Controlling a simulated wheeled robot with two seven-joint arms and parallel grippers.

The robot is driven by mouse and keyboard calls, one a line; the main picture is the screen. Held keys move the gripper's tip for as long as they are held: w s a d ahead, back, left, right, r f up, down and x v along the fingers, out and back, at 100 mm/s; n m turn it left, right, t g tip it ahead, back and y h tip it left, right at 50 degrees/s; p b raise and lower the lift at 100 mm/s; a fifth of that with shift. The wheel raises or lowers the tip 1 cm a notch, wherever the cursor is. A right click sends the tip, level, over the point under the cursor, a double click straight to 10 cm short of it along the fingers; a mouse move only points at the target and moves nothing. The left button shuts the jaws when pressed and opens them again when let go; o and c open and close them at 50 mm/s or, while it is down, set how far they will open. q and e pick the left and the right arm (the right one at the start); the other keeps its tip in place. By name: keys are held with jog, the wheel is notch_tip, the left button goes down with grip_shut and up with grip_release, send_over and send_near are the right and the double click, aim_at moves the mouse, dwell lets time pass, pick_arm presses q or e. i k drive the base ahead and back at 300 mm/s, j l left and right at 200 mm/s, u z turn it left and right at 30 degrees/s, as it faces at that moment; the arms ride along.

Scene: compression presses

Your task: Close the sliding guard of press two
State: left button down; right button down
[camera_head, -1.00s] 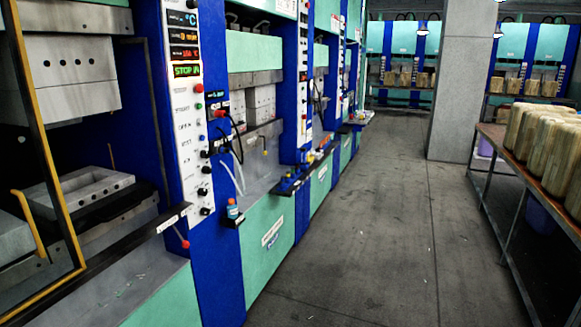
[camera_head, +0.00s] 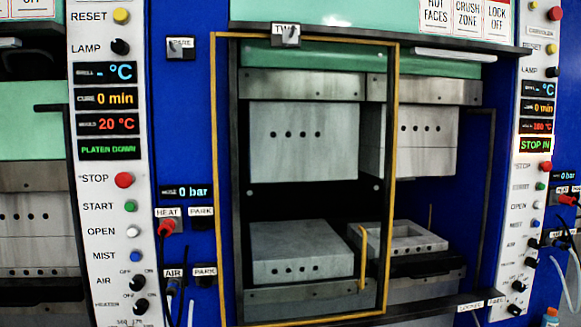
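The press labelled TWO (camera_head: 285,33) fills the middle of the view. Its sliding guard is a yellow-edged frame (camera_head: 394,180) with a dark inner border, standing over the left and middle of the press front. An upright yellow handle (camera_head: 363,258) is near the guard's lower right. Right of the guard, part of the press opening is uncovered. An upper block (camera_head: 303,145) and a lower block (camera_head: 300,255) show through the guard. A grey mould half with a hollow (camera_head: 405,238) lies partly in the uncovered part. Neither of my grippers is in view.
A control panel (camera_head: 112,205) on the left reads PLATEN DOWN and 20 °C. Another panel (camera_head: 535,120) on the right reads STOP IN. Hoses and a red-tipped fitting (camera_head: 167,226) are beside the guard's left edge. A dark ledge (camera_head: 440,309) runs below the opening.

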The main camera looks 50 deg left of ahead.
aim_at(396, 45)
jog(key=j+u, duration=0.1)
jog(key=u, duration=1.45)
